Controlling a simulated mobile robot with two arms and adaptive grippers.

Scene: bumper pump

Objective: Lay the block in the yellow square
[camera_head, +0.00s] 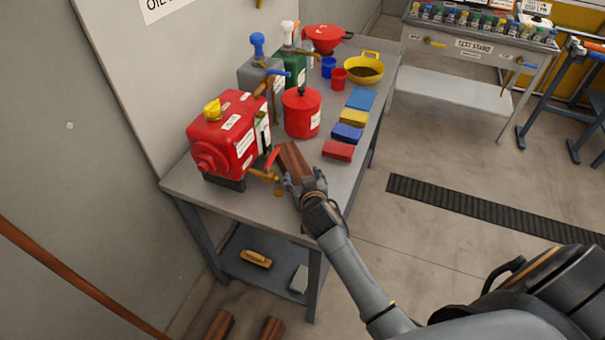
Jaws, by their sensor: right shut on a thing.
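My right gripper (301,185) is shut on a brown block (292,159), near the front of the grey workbench (241,199). The block is long and sticks out past the fingers toward the red machine and red pot. I cannot tell whether it touches the bench top. The yellow square (353,118) lies on the right side of the bench, farther back than the block. It sits in a row between two blue pieces, and no brown block is on it. My left gripper is not in view.
A red machine (225,140) with a brass tap stands left of the block, and a red lidded pot (301,115) behind it. A red piece (338,150) and a blue piece (347,132) lie between the gripper and the yellow square. A yellow bowl (364,69) stands farther back.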

